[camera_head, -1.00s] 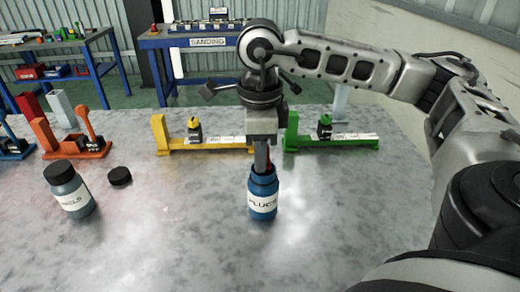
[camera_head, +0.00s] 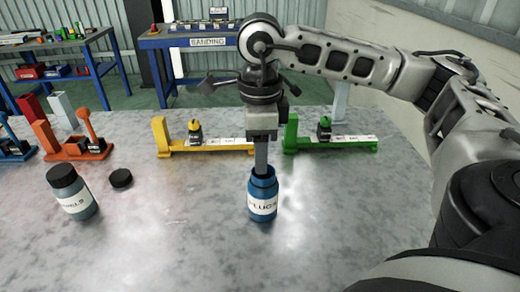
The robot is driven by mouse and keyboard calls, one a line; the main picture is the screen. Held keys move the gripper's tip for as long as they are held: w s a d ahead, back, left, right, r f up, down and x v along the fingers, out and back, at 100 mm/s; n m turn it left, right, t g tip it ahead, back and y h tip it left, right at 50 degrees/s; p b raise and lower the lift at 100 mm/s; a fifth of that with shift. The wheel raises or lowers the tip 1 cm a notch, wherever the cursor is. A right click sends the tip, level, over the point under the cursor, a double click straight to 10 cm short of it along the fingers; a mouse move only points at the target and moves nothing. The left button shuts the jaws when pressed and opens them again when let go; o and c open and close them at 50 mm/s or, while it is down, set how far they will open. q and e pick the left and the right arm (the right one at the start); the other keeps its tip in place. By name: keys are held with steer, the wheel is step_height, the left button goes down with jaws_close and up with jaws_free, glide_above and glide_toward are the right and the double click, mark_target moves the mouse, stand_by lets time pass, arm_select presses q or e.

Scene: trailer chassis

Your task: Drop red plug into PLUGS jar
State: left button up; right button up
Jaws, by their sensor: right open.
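The blue PLUGS jar (camera_head: 262,205) stands upright and uncapped on the grey table, in the middle of the head view. My right gripper (camera_head: 261,168) points straight down at the jar, with its fingertips at the jar's mouth. It is open. No red plug shows between the fingers or on the table near the jar; the inside of the jar is hidden from this angle. My left gripper is not in the view.
Yellow (camera_head: 208,149), green (camera_head: 335,146) and orange (camera_head: 75,148) fixtures stand behind. The front table surface is clear.

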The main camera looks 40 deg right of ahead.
step_height(320, 180, up, 5)
steer(key=p, duration=0.3)
steer(key=shift+r, duration=0.2)
